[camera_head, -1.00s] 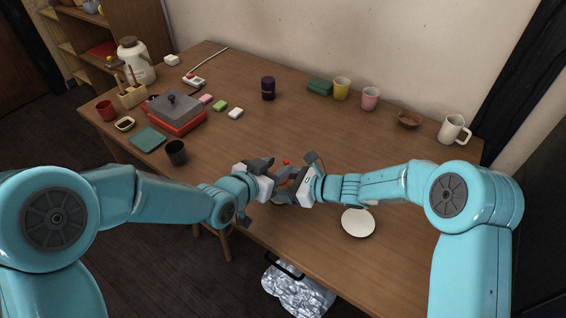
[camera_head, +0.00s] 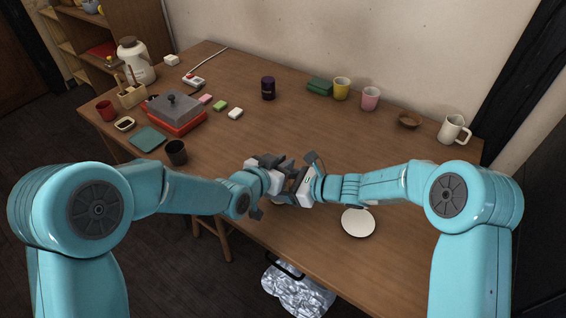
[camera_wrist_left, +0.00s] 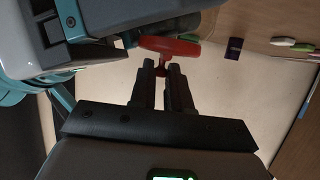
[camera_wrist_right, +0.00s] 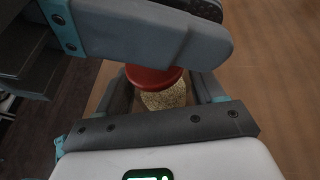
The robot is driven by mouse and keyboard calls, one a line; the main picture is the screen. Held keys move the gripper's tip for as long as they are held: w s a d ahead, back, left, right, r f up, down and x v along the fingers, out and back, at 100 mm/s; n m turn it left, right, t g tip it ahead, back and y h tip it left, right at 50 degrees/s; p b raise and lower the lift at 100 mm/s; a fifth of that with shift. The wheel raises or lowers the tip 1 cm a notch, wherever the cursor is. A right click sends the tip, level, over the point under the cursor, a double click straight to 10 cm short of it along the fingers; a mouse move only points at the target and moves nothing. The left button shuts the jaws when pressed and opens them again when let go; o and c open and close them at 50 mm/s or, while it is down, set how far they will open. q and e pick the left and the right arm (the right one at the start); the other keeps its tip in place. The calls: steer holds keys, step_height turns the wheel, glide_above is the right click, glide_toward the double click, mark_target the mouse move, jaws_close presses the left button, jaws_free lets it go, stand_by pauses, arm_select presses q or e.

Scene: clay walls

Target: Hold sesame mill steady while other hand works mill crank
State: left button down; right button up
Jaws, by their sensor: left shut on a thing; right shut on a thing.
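The sesame mill shows in the right wrist view as a red cap (camera_wrist_right: 153,79) over a clear body full of pale seeds (camera_wrist_right: 168,98). My right gripper (camera_wrist_right: 165,92) is shut on this body, one finger on each side. In the left wrist view, the red crank (camera_wrist_left: 168,48) has a rounded bar on a thin stem. My left gripper (camera_wrist_left: 162,75) is shut on the stem, just beneath the bar. In the head view, my left gripper (camera_head: 283,170) and right gripper (camera_head: 303,182) are close together above the table's front edge and hide most of the mill.
A white plate (camera_head: 358,222) lies right of the grippers on the wooden table (camera_head: 330,255). A dark cup (camera_head: 176,152) stands to the left, near a red-based grill with a grey lid (camera_head: 175,108). Cups and a mug (camera_head: 454,130) line the back. The table's middle is clear.

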arm_select(q)
steer(key=shift+w+n+t+y, duration=0.1)
steer(key=shift+n+t+y, duration=0.4)
steer(key=shift+n+y, duration=0.2)
steer(key=shift+a, duration=0.1)
steer(key=c, duration=1.1)
jaws_free()
steer(key=v, duration=1.2)
steer(key=shift+r, duration=0.15)
